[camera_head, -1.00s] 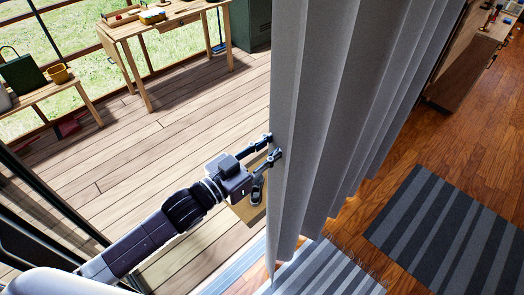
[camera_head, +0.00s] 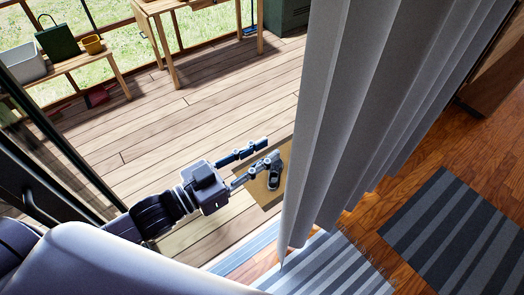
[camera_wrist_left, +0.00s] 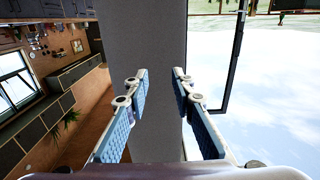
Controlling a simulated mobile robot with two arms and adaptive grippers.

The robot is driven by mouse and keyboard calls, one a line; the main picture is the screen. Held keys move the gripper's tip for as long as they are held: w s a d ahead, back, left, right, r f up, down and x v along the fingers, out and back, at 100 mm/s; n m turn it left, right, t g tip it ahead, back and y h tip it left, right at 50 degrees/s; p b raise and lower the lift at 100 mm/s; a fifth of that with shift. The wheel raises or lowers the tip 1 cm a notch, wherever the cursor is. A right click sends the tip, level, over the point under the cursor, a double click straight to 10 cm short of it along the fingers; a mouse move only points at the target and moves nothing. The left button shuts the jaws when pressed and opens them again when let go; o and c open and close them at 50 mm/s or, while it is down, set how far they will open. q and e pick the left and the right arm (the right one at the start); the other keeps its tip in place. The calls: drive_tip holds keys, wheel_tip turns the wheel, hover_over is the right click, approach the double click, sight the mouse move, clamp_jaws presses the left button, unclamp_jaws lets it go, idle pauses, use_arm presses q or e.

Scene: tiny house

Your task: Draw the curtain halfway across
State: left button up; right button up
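The grey curtain (camera_head: 345,120) hangs in folds from the top middle of the head view, its near edge beside the plank deck. My left gripper (camera_head: 269,151) is left of that edge, its two fingers spread with a gap of floor between them and nothing held. In the left wrist view the fingers of my left gripper (camera_wrist_left: 160,72) stand apart, and a grey strip of the curtain (camera_wrist_left: 158,45) fills the gap beyond them. The fingertips look a little apart from the cloth. My right gripper is not in view.
Shoes (camera_head: 273,180) on a tan mat lie on the deck below the gripper. A bench (camera_head: 68,64) and a wooden table (camera_head: 157,8) stand at the back. A dark door frame (camera_head: 75,150) is at left.

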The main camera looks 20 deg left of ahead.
use_arm(q)
drive_tip(key=b, duration=0.6)
approach(307, 123)
drive_tip(key=shift+w+d+f, duration=0.2)
drive_tip(key=shift+w+d, duration=0.1)
drive_tip(key=shift+w, duration=0.3)
drive_tip(key=shift+w+d+f, duration=0.2)
drive_tip(key=shift+w+d, duration=0.1)
drive_tip(key=shift+w, duration=0.3)
drive_tip(key=shift+w+d+r+p, duration=0.25)
drive_tip(key=shift+w+r+p, duration=0.05)
drive_tip(key=shift+w+p, duration=0.1)
drive_tip(key=p+x, duration=0.2)
drive_tip(key=x, duration=0.3)
drive_tip(key=shift+w+d, duration=0.2)
drive_tip(key=shift+w+d+f, duration=0.1)
drive_tip(key=shift+w+d, duration=0.25)
drive_tip(key=shift+w, duration=0.05)
clamp_jaws()
